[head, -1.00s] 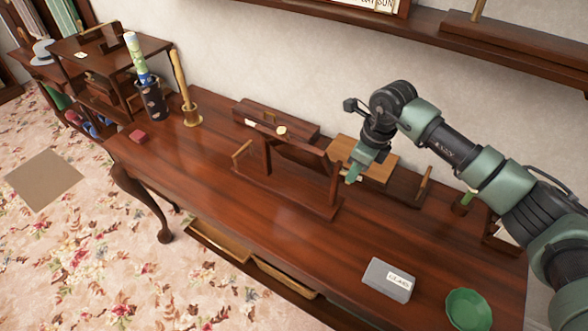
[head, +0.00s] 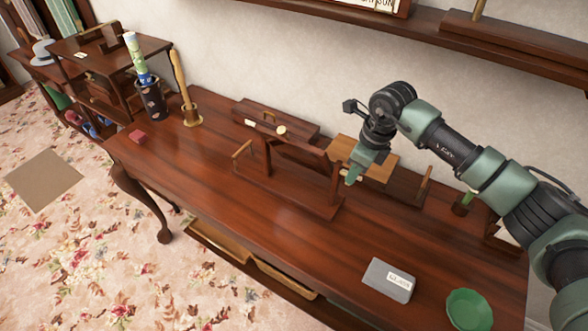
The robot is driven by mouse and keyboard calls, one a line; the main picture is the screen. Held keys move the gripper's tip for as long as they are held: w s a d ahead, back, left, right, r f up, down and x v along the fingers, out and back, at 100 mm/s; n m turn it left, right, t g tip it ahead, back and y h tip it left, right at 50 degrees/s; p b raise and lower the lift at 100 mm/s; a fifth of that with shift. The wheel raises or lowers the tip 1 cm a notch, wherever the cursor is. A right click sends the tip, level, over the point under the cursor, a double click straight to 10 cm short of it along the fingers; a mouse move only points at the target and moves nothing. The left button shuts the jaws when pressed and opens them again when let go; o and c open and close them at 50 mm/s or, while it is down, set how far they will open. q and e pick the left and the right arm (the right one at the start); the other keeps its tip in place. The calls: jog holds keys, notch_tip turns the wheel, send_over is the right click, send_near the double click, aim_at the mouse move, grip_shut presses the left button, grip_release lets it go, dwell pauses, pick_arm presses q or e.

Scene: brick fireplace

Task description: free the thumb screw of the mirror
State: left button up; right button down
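The mirror (head: 300,152) is a dark wooden frame tilted between two posts on a wooden stand (head: 285,193), in the middle of the desk. Its face is turned away from clear view. A small brass-coloured bit, likely the thumb screw (head: 344,172), shows beside the top of the right post (head: 335,190). My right gripper (head: 352,176) has its green fingertips at that spot, pointing down; they cover part of it. The fingers overlap in this view, so their gap and any contact are unclear. My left gripper is not in view.
A dark long box (head: 275,118) stands behind the mirror, and a light wooden board (head: 375,168) lies behind my gripper. A grey labelled box (head: 389,280) and a green bowl (head: 469,310) stand at the front right. The desk's left front (head: 185,160) is mostly clear.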

jog(key=shift+s+a+f, duration=0.1)
jog(key=shift+s+a, duration=0.1)
jog(key=shift+s, duration=0.1)
jog(key=w+a+p+v, duration=0.1)
jog(key=p+v, duration=0.2)
jog(key=v, duration=0.4)
dwell(0.3)
jog(key=shift+a+r, duration=0.1)
jog(key=shift+r, duration=0.15)
